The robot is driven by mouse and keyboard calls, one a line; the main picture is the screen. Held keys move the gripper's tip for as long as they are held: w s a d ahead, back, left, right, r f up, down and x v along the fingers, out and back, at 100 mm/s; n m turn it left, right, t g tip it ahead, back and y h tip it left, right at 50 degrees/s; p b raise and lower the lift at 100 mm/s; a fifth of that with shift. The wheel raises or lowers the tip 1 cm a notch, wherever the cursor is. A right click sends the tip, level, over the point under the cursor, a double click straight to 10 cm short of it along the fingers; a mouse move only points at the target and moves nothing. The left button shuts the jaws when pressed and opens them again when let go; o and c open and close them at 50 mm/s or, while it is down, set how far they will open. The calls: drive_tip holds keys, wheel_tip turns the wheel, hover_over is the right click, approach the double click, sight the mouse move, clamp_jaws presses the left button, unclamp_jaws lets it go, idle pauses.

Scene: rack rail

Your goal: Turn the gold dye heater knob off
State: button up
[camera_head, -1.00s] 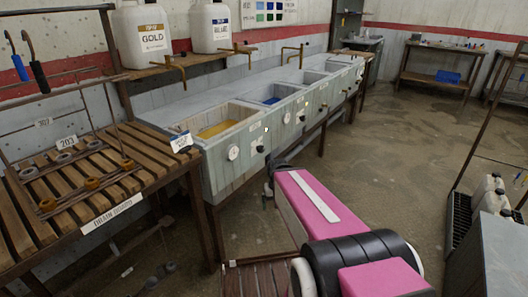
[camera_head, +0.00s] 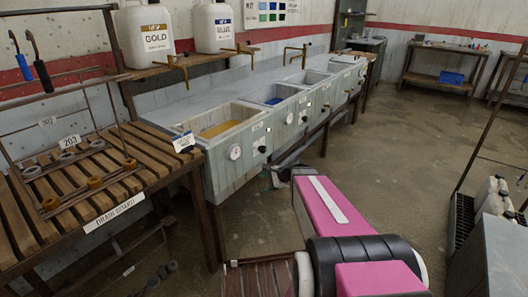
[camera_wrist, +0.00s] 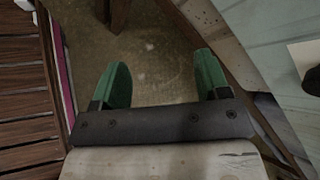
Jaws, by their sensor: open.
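The tank with gold dye (camera_head: 219,129) is the nearest of the row of grey tanks, below the jug marked GOLD (camera_head: 145,36). A black knob (camera_head: 262,149) is on its front panel, right of a round white gauge (camera_head: 235,152). The knob's setting is too small to read. My gripper (camera_wrist: 160,68) has its two green fingers apart with nothing between them, above the floor. A dark, knob-like piece (camera_wrist: 313,80) on a pale plate is cut off at the right edge of the wrist view. In the head view my arm mostly hides the gripper, below the tank front.
A slatted drain board (camera_head: 80,170) with rods and rings stands left of the tanks. More tanks with black knobs (camera_head: 303,119) run toward the back right. A grey cabinet with white jugs (camera_head: 490,190) is at the right.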

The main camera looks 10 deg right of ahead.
drive_tip(key=w+d+r+m+t+y, duration=0.25)
drive_tip(key=w+d+m+t, duration=0.25)
drive_tip(key=w+m, duration=0.35)
drive_tip(key=m+t, duration=0.4)
drive_tip(key=m, duration=0.3)
approach(265, 150)
drive_tip(key=x, duration=1)
drive_tip(key=shift+w+a, duration=0.1)
drive_tip(key=shift+a, duration=0.15)
drive_tip(key=c, duration=0.9)
